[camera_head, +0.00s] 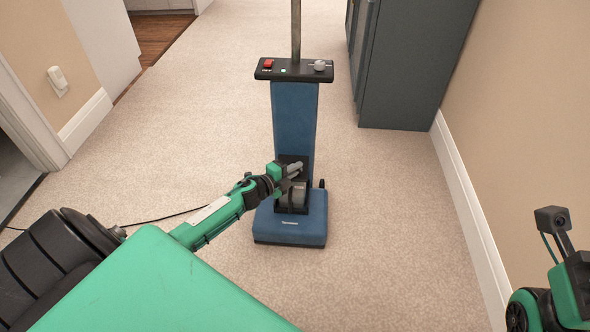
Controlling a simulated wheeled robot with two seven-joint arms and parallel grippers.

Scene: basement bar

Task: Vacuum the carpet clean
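A blue upright vacuum (296,118) stands on the beige carpet (395,215) in the middle of the head view. Its black top panel (293,70) carries a red switch (268,63) and a grey knob (319,65). A metal handle pole (295,25) rises out of the picture. My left gripper (295,170) is in front of the vacuum's lower body, just above its base (289,230). Its fingers are small against the dark housing; I cannot tell whether they touch or grip it. My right arm shows at the lower right edge; its fingers are out of view.
A black cord (165,218) runs left across the carpet. A dark grey cabinet (415,65) stands at the back right by the beige wall (535,110). A wall corner with an outlet (58,80) and a doorway are at left. Carpet is open behind and right of the vacuum.

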